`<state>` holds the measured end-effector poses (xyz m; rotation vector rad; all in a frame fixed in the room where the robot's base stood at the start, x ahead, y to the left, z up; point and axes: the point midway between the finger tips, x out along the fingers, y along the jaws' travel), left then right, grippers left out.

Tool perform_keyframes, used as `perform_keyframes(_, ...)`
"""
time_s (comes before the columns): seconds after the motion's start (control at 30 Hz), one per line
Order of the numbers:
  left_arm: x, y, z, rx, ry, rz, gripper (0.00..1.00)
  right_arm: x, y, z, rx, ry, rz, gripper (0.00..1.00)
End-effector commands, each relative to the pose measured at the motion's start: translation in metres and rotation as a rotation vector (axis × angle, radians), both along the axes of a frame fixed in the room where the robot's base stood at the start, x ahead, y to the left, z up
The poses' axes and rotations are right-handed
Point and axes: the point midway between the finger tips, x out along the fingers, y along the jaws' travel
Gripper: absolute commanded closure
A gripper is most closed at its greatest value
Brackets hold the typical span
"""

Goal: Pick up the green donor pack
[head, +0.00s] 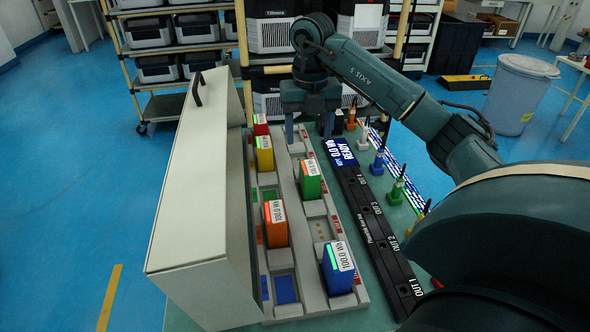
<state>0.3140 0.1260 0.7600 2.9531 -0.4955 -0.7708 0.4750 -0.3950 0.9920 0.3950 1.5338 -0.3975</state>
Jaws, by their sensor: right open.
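The green donor pack (309,188) stands upright in the right row of the grey rack, with a white label on its side. My right gripper (309,131) points down over the far end of the rack, beyond the green pack and apart from it. Its two fingers are spread with no pack between them. A blue pack (332,272) stands nearer in the same row. In the left row are an orange pack (274,225), a yellow pack (264,157) and a red pack (260,126). My left gripper is not in view.
A raised grey lid (190,180) walls off the left side of the rack. A black strip (372,235) with labelled outputs and a display lies to the right, with several coloured plugs (377,160) beside it. Shelves of bins (147,33) stand behind.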

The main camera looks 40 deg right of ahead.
Motion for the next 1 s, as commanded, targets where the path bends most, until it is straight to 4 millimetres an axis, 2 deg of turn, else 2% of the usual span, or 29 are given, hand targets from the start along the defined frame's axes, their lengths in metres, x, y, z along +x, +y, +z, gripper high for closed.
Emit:
perform_keyframes(0.17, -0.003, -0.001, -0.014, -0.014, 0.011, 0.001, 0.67, -0.001, 0.001, -0.034, 0.003, 0.007, 0.002, 0.38)
perform_keyframes(0.3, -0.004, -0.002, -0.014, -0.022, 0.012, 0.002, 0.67, -0.001, 0.000, -0.058, 0.001, 0.006, 0.001, 0.38)
perform_keyframes(0.63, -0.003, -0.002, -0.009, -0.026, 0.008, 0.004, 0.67, 0.000, -0.001, -0.086, 0.002, 0.004, 0.001, 0.38)
perform_keyframes(0.83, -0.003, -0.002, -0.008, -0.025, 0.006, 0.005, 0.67, 0.000, -0.005, -0.117, 0.002, 0.006, 0.001, 0.38)
perform_keyframes(1.0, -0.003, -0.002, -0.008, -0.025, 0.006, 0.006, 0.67, 0.000, -0.005, -0.130, 0.001, 0.004, 0.002, 0.38)
